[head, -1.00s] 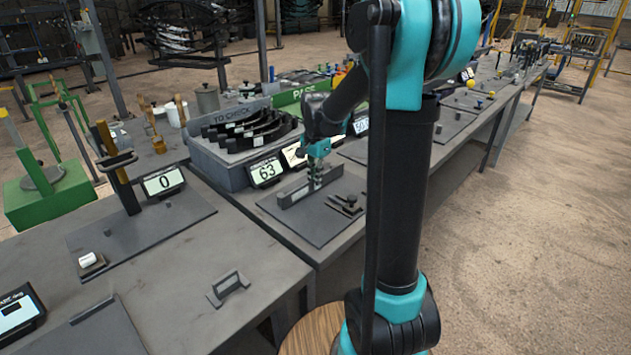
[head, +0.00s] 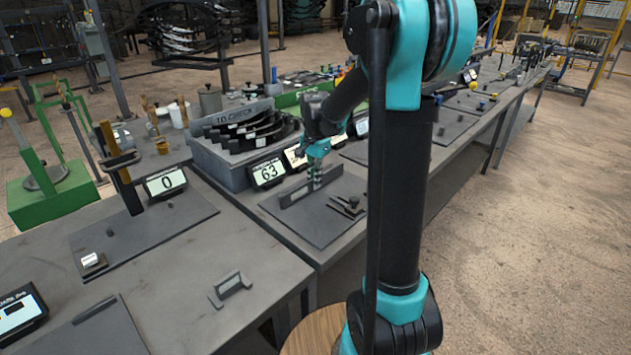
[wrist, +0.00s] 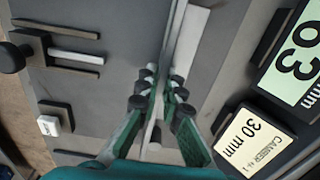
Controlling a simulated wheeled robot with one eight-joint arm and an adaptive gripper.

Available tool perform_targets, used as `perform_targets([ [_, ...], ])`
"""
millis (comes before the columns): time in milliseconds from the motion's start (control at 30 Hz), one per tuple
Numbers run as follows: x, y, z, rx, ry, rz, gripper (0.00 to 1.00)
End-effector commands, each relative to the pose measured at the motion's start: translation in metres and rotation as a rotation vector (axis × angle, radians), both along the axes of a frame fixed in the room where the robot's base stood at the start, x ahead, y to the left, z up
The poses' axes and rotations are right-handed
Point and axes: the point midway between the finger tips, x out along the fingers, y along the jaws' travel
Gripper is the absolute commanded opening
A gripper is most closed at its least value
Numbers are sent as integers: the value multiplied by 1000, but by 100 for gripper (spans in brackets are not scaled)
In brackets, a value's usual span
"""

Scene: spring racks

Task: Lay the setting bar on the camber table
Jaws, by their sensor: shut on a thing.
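The setting bar (head: 302,190) is a long, narrow grey bar over the dark grey plate of the camber table (head: 312,228), beside the display reading 63. My gripper (head: 316,178) points down at the bar. In the wrist view my gripper (wrist: 156,96) is shut on a thin strip of the bar (wrist: 151,136) running between its fingers. A pale strip runs close along the right of the fingers; I cannot tell whether it is part of the bar. The contact between bar and plate is hidden, so I cannot tell whether the bar rests there.
The 63 display (head: 268,173) and a camber sign reading 30 mm (wrist: 253,139) stand close beside the plate. Dark rods and a knob (wrist: 10,57) lie on the other side. A grey tray (head: 222,170) of curved springs stands behind.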

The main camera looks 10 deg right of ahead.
Motion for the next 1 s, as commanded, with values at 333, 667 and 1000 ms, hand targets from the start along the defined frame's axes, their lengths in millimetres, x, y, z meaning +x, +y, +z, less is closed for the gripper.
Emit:
perform_targets([
  [333,2,1,0,1,-1,0,0],
  [667,2,1,-2,1,-1,0,0],
  [1000,2,1,-4,1,-1,1,21],
])
